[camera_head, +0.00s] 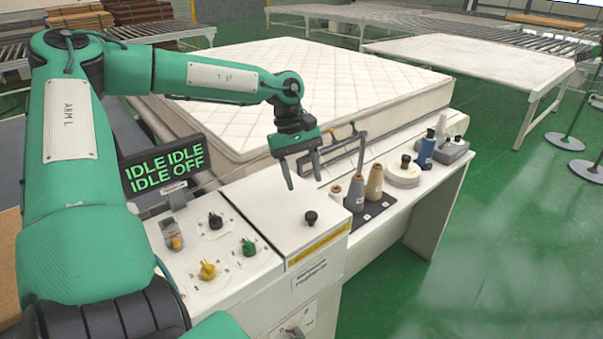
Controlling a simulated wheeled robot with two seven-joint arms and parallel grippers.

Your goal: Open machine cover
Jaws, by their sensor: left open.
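The machine cover (265,207) is a white, box-like lid with a black knob (311,217) on its top near the right front edge. A yellow label strip (318,246) runs along the front below it. The cover appears shut. My left gripper (304,184) is open and empty, pointing down above the cover's back right part, behind the knob. Its fingers look apart from the knob. My right gripper is not in view.
Left of the cover is a panel with black, green and yellow knobs (208,269) and a display (162,165) reading IDLE and OFF. Thread cones (374,182) stand to the right on the machine. A white mattress (300,85) lies behind.

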